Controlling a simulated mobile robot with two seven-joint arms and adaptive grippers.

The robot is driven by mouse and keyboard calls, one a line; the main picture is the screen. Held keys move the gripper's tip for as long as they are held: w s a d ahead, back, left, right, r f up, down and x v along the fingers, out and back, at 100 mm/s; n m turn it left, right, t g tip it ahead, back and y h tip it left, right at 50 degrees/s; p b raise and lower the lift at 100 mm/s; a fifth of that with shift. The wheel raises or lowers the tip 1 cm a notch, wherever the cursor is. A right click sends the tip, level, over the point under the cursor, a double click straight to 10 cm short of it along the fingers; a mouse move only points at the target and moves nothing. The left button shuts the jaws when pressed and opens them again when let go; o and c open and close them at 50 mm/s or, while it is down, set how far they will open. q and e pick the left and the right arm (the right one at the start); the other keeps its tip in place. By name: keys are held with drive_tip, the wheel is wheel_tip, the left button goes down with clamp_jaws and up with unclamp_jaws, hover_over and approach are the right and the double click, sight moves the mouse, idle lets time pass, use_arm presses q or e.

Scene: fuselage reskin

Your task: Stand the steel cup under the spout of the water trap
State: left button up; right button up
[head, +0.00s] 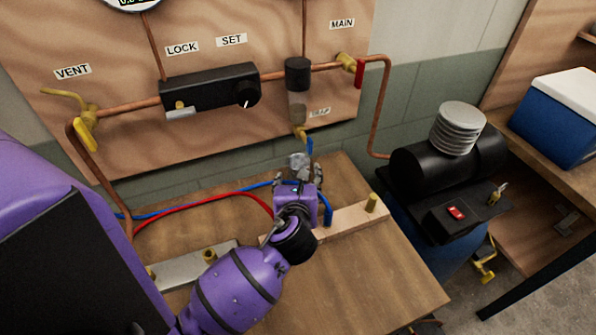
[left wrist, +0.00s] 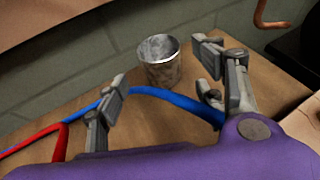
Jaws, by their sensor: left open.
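The steel cup (left wrist: 161,65) stands upright on the wooden bench close to the wall in the left wrist view. Its rim also shows in the head view (head: 299,160), below the water trap (head: 297,112) and its brass spout (head: 300,132). I cannot tell if it is exactly under the spout. My left gripper (head: 298,177) is open, with its fingers pointing toward the cup. In the left wrist view the fingers (left wrist: 160,68) are spread either side of the cup, which appears beyond their tips. I cannot tell if they touch it. My right gripper is not in view.
Blue (head: 165,213) and red (head: 220,196) hoses cross the bench near the gripper. A pale wooden block (head: 350,219) lies to its right. A black compressor (head: 425,168) stands past the bench's right edge. The front right of the bench is clear.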

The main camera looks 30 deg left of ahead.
use_arm(q)
drive_tip(key=v, duration=0.4)
drive_tip(key=shift+s, duration=0.1)
